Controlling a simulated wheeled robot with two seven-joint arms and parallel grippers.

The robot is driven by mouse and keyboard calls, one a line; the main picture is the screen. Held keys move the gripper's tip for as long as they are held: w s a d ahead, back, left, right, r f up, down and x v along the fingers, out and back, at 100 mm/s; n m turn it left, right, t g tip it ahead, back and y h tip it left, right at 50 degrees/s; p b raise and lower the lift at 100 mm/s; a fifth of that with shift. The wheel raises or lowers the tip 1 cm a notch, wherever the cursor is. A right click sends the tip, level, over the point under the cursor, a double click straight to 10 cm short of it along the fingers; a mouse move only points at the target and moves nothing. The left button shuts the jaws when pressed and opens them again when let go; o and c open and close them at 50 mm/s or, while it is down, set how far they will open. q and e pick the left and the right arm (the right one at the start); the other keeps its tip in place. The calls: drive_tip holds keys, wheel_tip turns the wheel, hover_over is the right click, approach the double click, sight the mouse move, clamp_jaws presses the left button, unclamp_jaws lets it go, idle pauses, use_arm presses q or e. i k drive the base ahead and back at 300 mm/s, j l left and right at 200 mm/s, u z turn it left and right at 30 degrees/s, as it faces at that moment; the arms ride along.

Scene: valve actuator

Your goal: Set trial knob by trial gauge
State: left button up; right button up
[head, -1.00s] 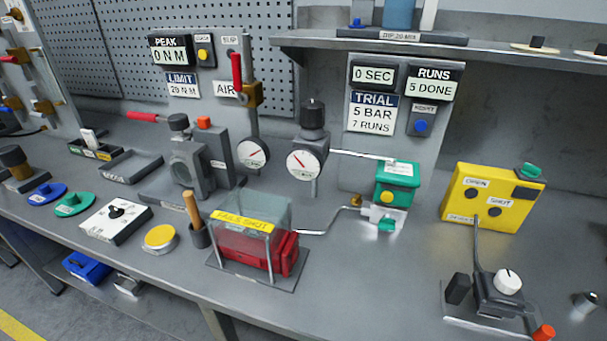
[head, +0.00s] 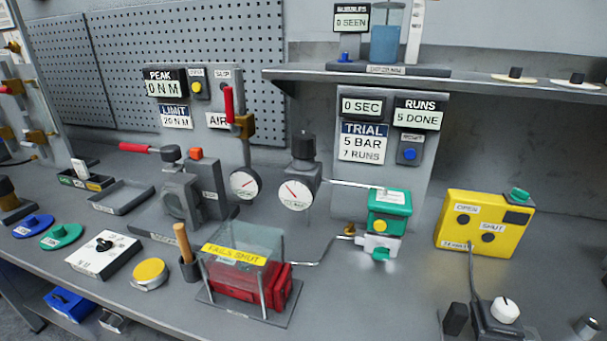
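The trial gauge (head: 294,194) is a round white dial with a red needle pointing to the upper left. The black trial knob (head: 303,146) sits on top of a dark regulator body directly above the gauge. A pipe leads right from there to the green actuator (head: 388,212) on a valve. The numbers on the dial are too small to read. Neither of my grippers is in view.
A clear guard over a red actuator (head: 245,283), labelled FAILS SHUT, stands in front of the gauge. A second gauge (head: 245,184) is just left. A yellow box (head: 484,222) with OPEN and SHUT buttons is at the right. A shelf (head: 440,78) overhangs the trial panel.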

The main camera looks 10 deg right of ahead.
sight(304, 143)
drive_tip(key=l+z, duration=0.4)
drive_tip(key=l, duration=0.2)
drive_tip(key=l+z, duration=0.45)
drive_tip(key=l, duration=0.2)
